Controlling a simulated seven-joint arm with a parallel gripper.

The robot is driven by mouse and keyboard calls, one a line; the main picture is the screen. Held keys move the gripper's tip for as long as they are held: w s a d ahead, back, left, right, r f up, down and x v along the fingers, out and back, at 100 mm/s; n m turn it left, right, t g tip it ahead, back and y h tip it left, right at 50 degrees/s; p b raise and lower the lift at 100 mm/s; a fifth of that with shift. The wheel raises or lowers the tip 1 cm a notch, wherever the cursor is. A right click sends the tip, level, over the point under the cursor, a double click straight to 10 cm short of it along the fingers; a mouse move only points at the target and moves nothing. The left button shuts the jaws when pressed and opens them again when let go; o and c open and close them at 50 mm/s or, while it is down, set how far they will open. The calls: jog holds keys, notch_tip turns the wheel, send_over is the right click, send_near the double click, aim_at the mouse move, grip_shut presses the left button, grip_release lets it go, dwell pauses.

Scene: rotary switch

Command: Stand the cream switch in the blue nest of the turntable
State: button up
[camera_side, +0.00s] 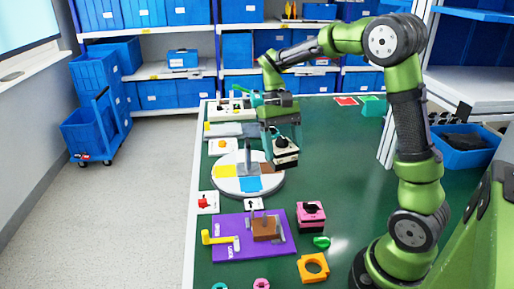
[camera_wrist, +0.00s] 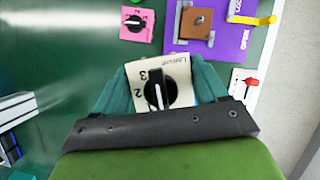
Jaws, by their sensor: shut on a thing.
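The cream switch (camera_side: 287,161) hangs in my gripper (camera_side: 282,147), over or just beyond the right rear edge of the round turntable (camera_side: 226,188) in the side view. In the wrist view, the cream switch (camera_wrist: 180,72) shows its marked cream face and black knob, between the two teal fingers of my gripper (camera_wrist: 160,88). My gripper is shut on its sides. The turntable has a yellow nest (camera_side: 227,171), the blue nest (camera_side: 247,184) at the front and a brown area at the right. The blue nest looks empty. The switch's exact height above the turntable is unclear.
A grey upright piece (camera_side: 248,157) rises from the turntable. The green table right of the turntable is clear.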

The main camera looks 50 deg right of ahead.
jog(key=w+a+n+h, duration=0.2)
jog(key=w+a+n, duration=0.1)
jog(key=a+n, duration=0.35)
jog(key=d, duration=0.1)
jog(key=s+d+m, duration=0.1)
jog(key=d, duration=0.1)
jog(key=d+m, duration=0.1)
jog(key=d, duration=0.1)
jog(key=shift+s+r+m+g+y, duration=0.2)
jog(key=shift+m+g+y, duration=0.05)
jog(key=shift+g+y, duration=0.05)
jog(key=s+d+f+m+t+y, duration=0.1)
jog(key=s+d+f+m+t, duration=0.4)
jog(key=m, duration=0.7)
jog(key=s+d+f+m+t+y, duration=0.25)
jog(key=d+f+m, duration=0.45)
jog(key=m, duration=0.5)
jog(key=shift+m+h, duration=0.4)
jog(key=shift+h, duration=0.15)
jog(key=w+d, duration=0.3)
jog(key=w, duration=0.1)
jog(key=w+d, duration=0.3)
jog(key=w, duration=0.1)
jog(key=w+d, duration=0.3)
jog(key=w, duration=0.2)
jog(key=shift+d, duration=0.2)
jog(key=shift+w+f, duration=0.15)
jog(key=shift+f, duration=1.55)
jog(key=shift+f, duration=0.1)
